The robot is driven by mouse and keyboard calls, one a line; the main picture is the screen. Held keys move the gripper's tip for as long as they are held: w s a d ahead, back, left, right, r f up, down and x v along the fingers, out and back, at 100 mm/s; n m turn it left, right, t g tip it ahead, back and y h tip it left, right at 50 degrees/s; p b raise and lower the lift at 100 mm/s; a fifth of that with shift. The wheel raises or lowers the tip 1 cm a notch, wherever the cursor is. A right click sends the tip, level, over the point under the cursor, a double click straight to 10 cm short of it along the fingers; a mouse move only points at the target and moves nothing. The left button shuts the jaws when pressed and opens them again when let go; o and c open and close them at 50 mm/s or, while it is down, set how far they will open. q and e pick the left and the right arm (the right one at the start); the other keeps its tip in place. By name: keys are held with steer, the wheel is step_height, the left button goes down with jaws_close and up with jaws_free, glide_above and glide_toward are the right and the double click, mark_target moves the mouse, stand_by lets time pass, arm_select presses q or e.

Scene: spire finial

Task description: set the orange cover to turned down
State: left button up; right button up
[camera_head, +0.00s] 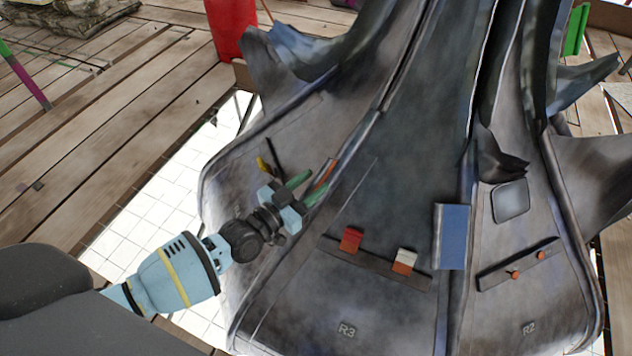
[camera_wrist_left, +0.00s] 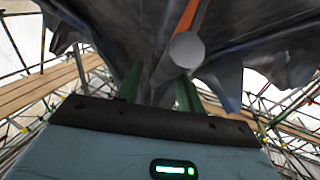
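The orange cover (camera_head: 326,171) shows as a narrow orange strip on the dark finial's left panel, just beyond my left gripper (camera_head: 306,187). In the left wrist view the orange strip (camera_wrist_left: 187,18) stands at the top, partly behind a grey round-ended cylinder (camera_wrist_left: 186,50). My left gripper's two green fingers (camera_wrist_left: 160,88) are apart, one on each side below the cylinder. I see nothing clasped between them. Whether a finger touches the cover, I cannot tell. The cover's lower part is hidden by the gripper. My right gripper is not in view.
A yellow piece (camera_head: 264,168) and dark rod are left of the gripper. A red cylinder (camera_head: 232,28) stands behind.

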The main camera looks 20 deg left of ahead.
arm_select(q)
steer(key=shift+x, duration=0.85)
steer(key=shift+c, duration=0.5)
steer(key=shift+s, duration=0.1)
jaws_close()
